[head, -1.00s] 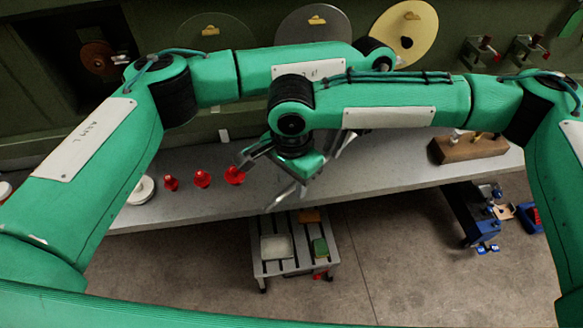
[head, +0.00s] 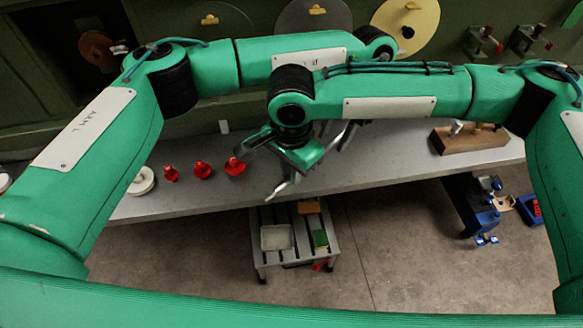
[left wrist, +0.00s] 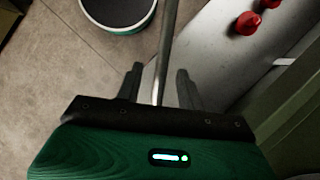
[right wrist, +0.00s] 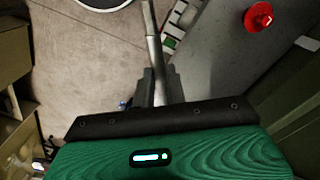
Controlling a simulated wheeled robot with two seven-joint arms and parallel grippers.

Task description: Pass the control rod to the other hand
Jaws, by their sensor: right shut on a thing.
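The control rod is a thin grey metal bar. In the right wrist view the rod (right wrist: 150,30) runs up from between the close-set fingers of my right gripper (right wrist: 160,80), which is shut on it. In the left wrist view the rod (left wrist: 169,40) runs between the spread fingers of my left gripper (left wrist: 158,82), with gaps on both sides. My left gripper is open. In the head view my right gripper (head: 270,165) hangs over the bench, and my left gripper (head: 348,135) is partly hidden behind the right arm.
The grey bench (head: 390,160) carries red knobbed pieces (head: 203,170), a white round piece (head: 141,182) and a wooden block (head: 468,138). A low slatted table (head: 293,262) with small trays stands in front. A blue device (head: 480,212) is at right.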

